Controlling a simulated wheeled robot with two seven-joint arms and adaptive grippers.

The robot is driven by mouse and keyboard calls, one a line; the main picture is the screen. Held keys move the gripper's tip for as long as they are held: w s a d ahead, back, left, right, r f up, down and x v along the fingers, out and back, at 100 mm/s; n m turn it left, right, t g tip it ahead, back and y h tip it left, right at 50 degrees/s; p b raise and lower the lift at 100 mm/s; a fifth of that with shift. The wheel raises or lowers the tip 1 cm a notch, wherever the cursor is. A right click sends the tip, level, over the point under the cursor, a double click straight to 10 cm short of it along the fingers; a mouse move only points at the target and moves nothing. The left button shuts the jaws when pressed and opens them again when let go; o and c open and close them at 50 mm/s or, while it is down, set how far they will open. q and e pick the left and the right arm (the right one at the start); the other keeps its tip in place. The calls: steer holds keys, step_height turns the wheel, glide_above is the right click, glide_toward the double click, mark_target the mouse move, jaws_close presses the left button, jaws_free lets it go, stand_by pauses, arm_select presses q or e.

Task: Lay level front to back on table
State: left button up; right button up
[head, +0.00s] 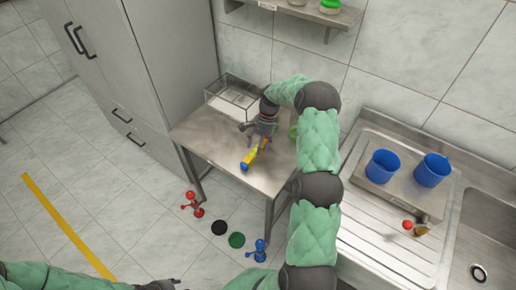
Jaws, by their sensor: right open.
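A yellow level (253,155) with a blue end lies on the metal table (205,133). Its blue end points toward the table's front edge, slightly left, so it runs roughly front to back. My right gripper (257,137) is open, just above and behind the level's far end. The gripper hides that end, and I cannot tell whether they touch. My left gripper (168,285) shows only in part at the bottom edge, away from the table.
A wire basket (234,95) stands at the table's back. Red (192,204) and blue (257,251) objects and black and green discs (236,240) are on the floor in front. The sink counter at right holds two blue cups (432,171). The table's left front is clear.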

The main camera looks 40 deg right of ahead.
steer(key=v, duration=1.1)
steer(key=shift+r, duration=0.3)
stand_by(0.4)
